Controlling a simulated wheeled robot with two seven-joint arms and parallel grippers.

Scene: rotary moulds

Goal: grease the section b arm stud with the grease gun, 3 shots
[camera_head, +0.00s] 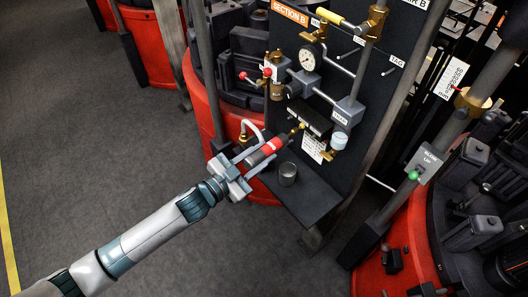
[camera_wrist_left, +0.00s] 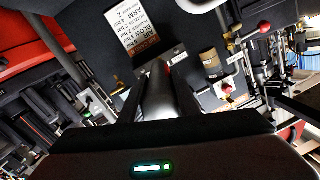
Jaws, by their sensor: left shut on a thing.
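My left gripper (camera_head: 241,172) is shut on the grease gun (camera_head: 267,150), a red and grey cylinder. The grease gun points up and to the right, above the small shelf in front of the dark section B panel. A brass end shows by its tip, close to the panel; I cannot tell if it touches anything. In the left wrist view the gun's grey barrel (camera_wrist_left: 164,97) lies between the two dark fingers. I cannot make out the arm stud for certain. My right gripper is not in view.
The panel (camera_head: 368,92) carries an orange SECTION B sign (camera_head: 290,12), a pressure gauge (camera_head: 307,57) and a yellow-handled valve (camera_head: 330,18). A grey cup (camera_head: 287,174) stands on the shelf (camera_head: 309,199). Red machine bases stand on both sides. The grey floor (camera_head: 85,160) at left is clear.

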